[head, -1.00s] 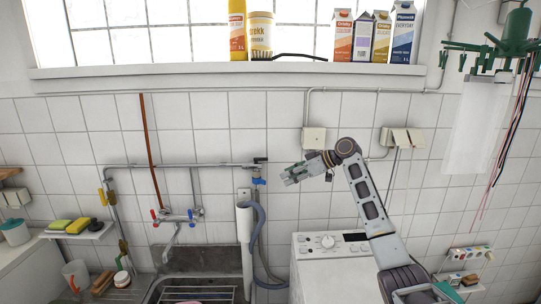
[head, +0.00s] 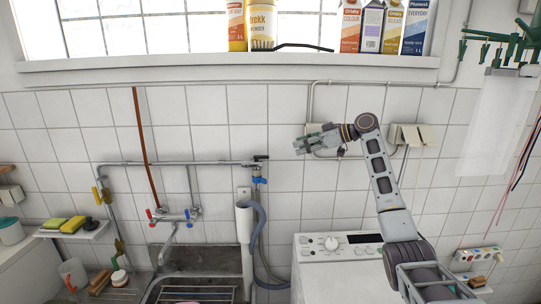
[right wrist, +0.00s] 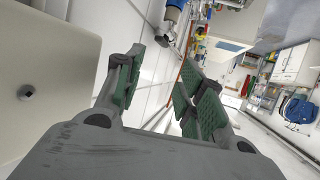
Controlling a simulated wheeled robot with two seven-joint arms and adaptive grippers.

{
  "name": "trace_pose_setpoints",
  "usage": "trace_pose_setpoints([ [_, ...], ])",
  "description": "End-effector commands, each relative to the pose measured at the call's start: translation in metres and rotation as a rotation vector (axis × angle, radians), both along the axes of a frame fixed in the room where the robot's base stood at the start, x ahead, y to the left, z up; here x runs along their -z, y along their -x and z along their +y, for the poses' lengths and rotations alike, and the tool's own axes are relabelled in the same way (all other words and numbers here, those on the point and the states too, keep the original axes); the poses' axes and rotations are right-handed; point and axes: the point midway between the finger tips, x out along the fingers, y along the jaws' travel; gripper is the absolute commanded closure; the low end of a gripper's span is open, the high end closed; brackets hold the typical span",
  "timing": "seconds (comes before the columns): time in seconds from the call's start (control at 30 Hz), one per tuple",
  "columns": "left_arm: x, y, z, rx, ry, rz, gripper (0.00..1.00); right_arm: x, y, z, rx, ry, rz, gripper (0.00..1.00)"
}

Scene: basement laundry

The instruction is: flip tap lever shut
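The tap (head: 257,168) sits at the right end of the grey wall pipe, above a white standpipe. It has a black handle-like piece (head: 261,158) on top and a blue piece (head: 259,181) below; I cannot tell for sure which is the lever. My right gripper (head: 302,144) is right of the tap and slightly higher, apart from it, fingers pointing left. The right wrist view shows its two green-padded fingers (right wrist: 155,88) spread with nothing between them. A blue piece (right wrist: 174,8) with a grey end shows beyond them there. My left gripper is not in view.
A white washing machine (head: 340,270) stands below my right arm. A sink (head: 180,262) with a red-and-blue-handled mixer (head: 172,216) is at lower left. A grey-blue hose (head: 259,235) hangs under the tap. Cartons (head: 370,28) stand on the windowsill (head: 200,70) above.

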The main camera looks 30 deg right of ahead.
Motion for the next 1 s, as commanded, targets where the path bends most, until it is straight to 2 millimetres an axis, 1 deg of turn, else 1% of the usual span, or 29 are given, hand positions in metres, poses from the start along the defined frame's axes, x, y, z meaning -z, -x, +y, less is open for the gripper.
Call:
trace_pose_setpoints([
  [0.23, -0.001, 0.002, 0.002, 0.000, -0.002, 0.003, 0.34, 0.002, -0.003, 0.003, -0.001, -0.001, 0.001, 0.61],
  [0.43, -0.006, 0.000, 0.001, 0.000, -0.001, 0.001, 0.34, 0.007, -0.014, 0.013, -0.001, 0.000, 0.001, 0.61],
  [1.0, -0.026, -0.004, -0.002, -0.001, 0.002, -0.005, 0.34, 0.034, -0.064, 0.058, -0.001, -0.002, 0.002, 0.61],
])
